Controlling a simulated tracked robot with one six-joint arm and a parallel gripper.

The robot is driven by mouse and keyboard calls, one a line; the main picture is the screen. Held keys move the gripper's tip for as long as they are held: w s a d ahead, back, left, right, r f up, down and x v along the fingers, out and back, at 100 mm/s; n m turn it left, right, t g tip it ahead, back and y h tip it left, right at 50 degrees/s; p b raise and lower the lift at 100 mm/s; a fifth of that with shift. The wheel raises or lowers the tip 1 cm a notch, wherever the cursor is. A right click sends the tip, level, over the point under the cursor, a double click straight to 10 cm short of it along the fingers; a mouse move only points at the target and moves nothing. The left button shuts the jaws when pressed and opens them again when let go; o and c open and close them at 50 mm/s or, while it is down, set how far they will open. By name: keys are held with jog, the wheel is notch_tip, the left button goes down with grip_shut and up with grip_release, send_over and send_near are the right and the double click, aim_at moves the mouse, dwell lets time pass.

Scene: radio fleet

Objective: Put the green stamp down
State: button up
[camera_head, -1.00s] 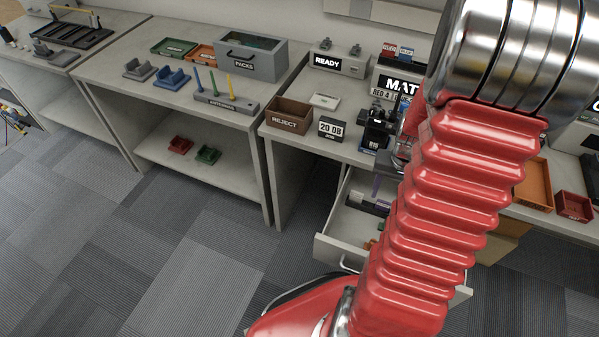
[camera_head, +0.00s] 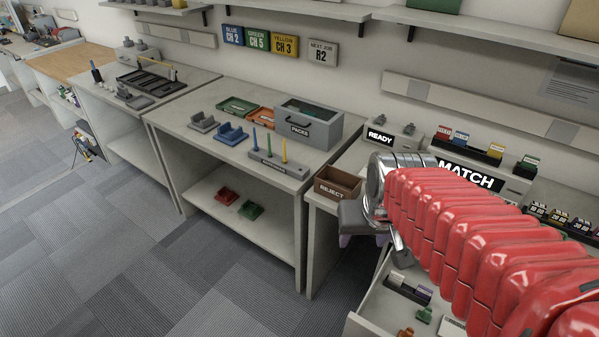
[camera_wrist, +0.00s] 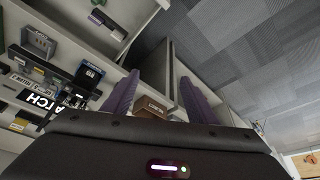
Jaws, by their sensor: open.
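A small green object, possibly the green stamp, lies in the open drawer (camera_head: 362,325) at the lower right of the head view (camera_head: 424,315). A green bit in the drawer also shows at the top left of the wrist view (camera_wrist: 97,3). My red arm hides much of the right bench.
The REJECT box (camera_head: 339,184) stands at the bench's left edge. The MATCH stand (camera_head: 482,178) holds coloured pieces, one green-topped (camera_head: 527,164). The left bench bears a PACKS box (camera_head: 308,128) and a peg block (camera_head: 280,165). Red (camera_head: 226,196) and green (camera_head: 250,210) holders sit on its lower shelf.

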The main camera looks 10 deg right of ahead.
jog(key=s+a+r+n+t+y, duration=0.1)
jog(key=s+a+r, duration=0.3)
jog(key=a, duration=0.4)
jog(key=shift+s+r+n+t, duration=0.4)
jog(key=shift+r+n, duration=0.2)
jog(key=shift+n, duration=0.3)
jog(key=shift+c, duration=0.6)
